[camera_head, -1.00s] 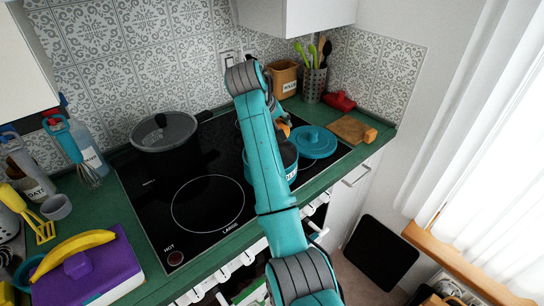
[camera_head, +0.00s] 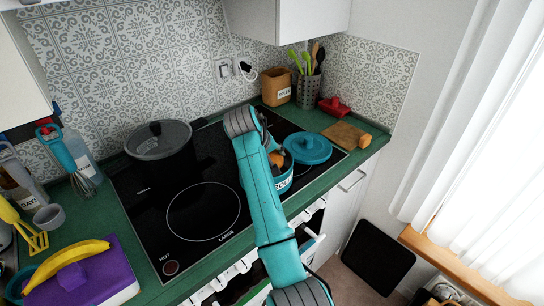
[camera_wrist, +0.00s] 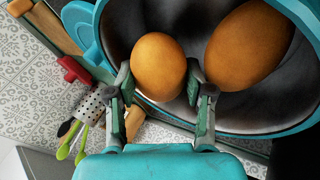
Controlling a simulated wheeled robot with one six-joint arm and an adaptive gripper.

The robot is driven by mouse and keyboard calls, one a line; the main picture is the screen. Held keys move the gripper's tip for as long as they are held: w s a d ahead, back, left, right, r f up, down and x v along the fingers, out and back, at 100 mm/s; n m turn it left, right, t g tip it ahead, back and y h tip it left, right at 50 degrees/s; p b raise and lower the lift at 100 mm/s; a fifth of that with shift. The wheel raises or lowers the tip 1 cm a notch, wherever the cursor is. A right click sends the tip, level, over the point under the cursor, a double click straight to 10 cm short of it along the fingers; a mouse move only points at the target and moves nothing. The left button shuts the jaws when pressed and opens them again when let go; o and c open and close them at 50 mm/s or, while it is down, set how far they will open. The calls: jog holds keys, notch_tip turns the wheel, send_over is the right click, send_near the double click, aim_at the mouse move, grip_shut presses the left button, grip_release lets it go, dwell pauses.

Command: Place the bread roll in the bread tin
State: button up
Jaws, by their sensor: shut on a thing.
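A round orange-brown bread roll (camera_wrist: 158,67) is between the fingers of my gripper (camera_wrist: 158,82) in the wrist view. My gripper is shut on it, at the near side of the blue pot's opening. A second, larger brown roll (camera_wrist: 248,45) lies inside the dark-lined blue pot (camera_wrist: 145,12). In the head view the pot (camera_head: 283,182) stands on the hob, partly hidden behind my arm, with brown showing at its top. A tan container labelled like "ROLLS" (camera_head: 276,84), perhaps the bread tin, stands at the back right. Its inside cannot be seen.
A blue lid (camera_head: 307,148) lies right of the pot. A wooden board (camera_head: 342,135) with a brown roll-like thing (camera_head: 365,141) is at the counter's right end. A utensil holder (camera_head: 308,90) and red dish (camera_head: 334,106) are behind. A lidded black pot (camera_head: 162,160) stands left.

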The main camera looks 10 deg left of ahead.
jog(key=shift+f, duration=0.5)
jog(key=o, duration=0.9)
jog(key=shift+r, duration=0.25)
jog(key=v, duration=1.2)
jog(key=shift+r, duration=0.4)
